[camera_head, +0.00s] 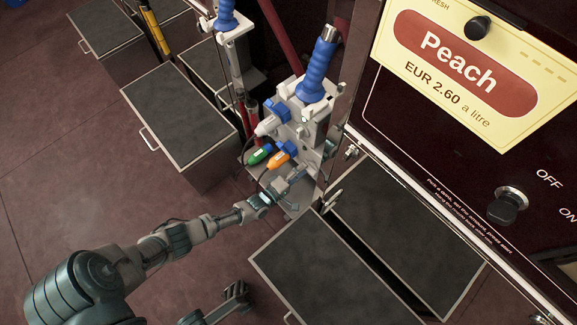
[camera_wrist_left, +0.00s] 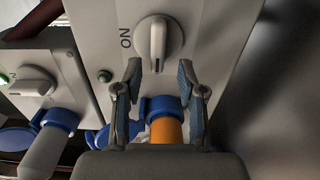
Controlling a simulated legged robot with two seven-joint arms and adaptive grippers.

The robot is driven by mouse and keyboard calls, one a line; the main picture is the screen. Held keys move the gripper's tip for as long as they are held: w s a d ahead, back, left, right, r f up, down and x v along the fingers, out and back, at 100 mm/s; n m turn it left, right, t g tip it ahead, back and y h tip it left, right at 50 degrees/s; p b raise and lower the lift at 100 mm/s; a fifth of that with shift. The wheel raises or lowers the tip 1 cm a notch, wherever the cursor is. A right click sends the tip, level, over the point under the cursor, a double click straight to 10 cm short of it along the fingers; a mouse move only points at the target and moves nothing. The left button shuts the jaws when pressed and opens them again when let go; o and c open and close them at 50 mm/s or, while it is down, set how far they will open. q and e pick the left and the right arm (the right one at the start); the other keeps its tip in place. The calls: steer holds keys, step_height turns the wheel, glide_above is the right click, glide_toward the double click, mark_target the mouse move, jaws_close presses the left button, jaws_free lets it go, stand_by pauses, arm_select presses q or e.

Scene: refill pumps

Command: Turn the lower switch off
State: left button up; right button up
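A white rotary switch knob (camera_wrist_left: 157,42) sits on a light panel in the left wrist view. Its grip bar stands upright in that picture, and the word ON is printed to its left. A small dull green light (camera_wrist_left: 104,76) is on the panel at lower left of it. My left gripper (camera_wrist_left: 160,75) is open, its fingertips apart just below the knob with nothing clasped. In the head view my left gripper (camera_head: 284,188) is at the foot of the white pump unit (camera_head: 305,115); the knob is hidden there.
A second knob (camera_wrist_left: 30,85) with a bright green light is at left. An orange nozzle (camera_head: 278,160) and a green nozzle (camera_head: 261,154) are close to my left gripper. The Peach cabinet has a black knob (camera_head: 508,205) by OFF and ON. Dark-topped boxes (camera_head: 180,105) stand around.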

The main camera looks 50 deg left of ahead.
arm_select(q)
steer(key=s, duration=1)
steer(key=shift+s+f, duration=0.15)
steer(key=shift+s, duration=0.1)
